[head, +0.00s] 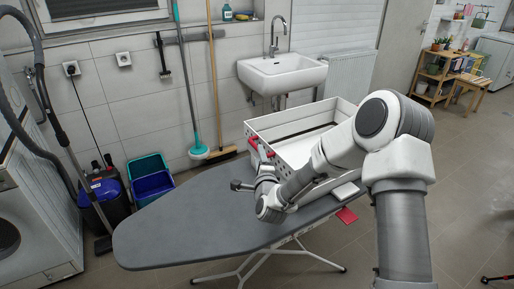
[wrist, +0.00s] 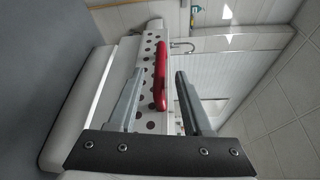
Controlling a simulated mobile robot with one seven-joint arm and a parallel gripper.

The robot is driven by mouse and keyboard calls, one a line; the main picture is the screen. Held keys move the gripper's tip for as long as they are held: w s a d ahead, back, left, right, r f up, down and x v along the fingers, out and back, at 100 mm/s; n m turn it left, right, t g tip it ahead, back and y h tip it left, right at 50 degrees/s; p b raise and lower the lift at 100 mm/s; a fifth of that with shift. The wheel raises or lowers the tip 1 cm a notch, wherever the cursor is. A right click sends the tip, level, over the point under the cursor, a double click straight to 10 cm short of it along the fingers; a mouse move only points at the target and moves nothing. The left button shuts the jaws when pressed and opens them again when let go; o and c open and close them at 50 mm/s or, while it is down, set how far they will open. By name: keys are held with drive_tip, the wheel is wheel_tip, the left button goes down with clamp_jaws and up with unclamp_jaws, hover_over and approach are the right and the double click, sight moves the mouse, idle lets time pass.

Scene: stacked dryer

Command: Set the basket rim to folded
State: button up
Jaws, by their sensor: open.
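The white basket (head: 258,133) sits on the grey ironing board (head: 175,225). Its rim stands up as an open rectangular frame, and my arm hides part of the right side. A red handle (head: 262,150) is on its near left end. In the wrist view the red handle (wrist: 160,78) lies against the basket's white perforated wall (wrist: 146,62). My gripper (head: 264,170) is at that end, close to the handle. In the wrist view its fingers (wrist: 160,76) are apart, with the handle showing in the gap between them. I cannot tell whether they touch it.
A red cloth or card (head: 346,216) hangs at the board's right edge. A sink (head: 283,74) is on the wall behind. A green mop (head: 198,150) and a broom (head: 222,155) lean there. Blue bins (head: 153,186) stand left of the board.

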drive_tip(key=shift+x, duration=3.1)
clamp_jaws()
